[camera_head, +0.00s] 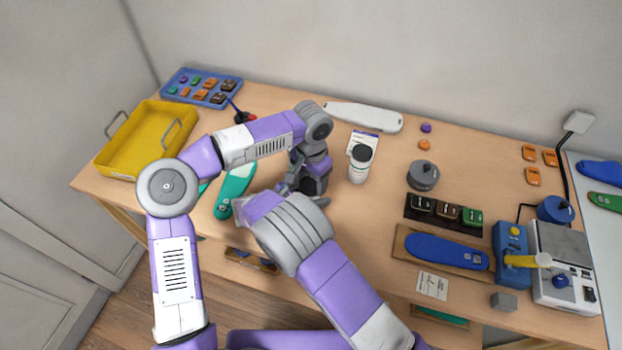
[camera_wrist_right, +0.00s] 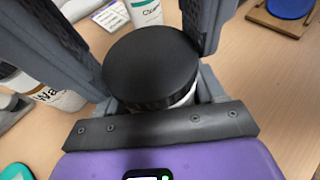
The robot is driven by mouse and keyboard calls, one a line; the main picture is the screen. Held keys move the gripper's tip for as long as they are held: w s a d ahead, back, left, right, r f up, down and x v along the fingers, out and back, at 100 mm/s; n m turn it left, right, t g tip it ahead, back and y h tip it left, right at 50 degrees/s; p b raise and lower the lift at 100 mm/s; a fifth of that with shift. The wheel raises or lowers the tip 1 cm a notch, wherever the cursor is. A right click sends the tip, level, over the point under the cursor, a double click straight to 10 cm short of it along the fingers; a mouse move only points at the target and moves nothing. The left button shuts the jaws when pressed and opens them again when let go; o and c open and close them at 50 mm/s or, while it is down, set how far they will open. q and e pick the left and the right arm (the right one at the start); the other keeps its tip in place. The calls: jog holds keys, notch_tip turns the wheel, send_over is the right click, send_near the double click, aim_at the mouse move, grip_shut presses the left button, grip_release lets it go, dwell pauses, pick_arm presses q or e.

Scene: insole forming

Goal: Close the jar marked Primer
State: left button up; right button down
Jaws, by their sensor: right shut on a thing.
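In the right wrist view, a black round lid (camera_wrist_right: 152,65) sits over a white jar body (camera_wrist_right: 186,101) between the fingers of my right gripper (camera_wrist_right: 148,50). The gripper is shut on this black-lidded jar. Its label is hidden, and I cannot tell whether the lid is seated. In the head view, my left gripper (camera_head: 314,184) points down near the table's middle, close to the right wrist. I cannot tell whether its fingers are open. The right hand and jar are mostly hidden there behind my arms.
A white black-capped bottle (camera_head: 358,168) stands just right of the grippers. A bottle marked "Wa" (camera_wrist_right: 50,92) is close on the wrist view's left. A teal insole (camera_head: 235,188) and yellow tray (camera_head: 118,164) lie left. A grey round weight (camera_head: 423,176) stands right.

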pick_arm(q)
jog(key=c, duration=0.4)
jog(key=m, duration=0.6)
jog(key=shift+m, duration=0.3)
jog(key=shift+c, duration=0.3)
jog(key=o, duration=1.2)
jog(key=shift+r, duration=0.1)
jog(key=shift+r, duration=2.15)
jog(key=shift+o, duration=1)
notch_tip(320, 180, up, 12)
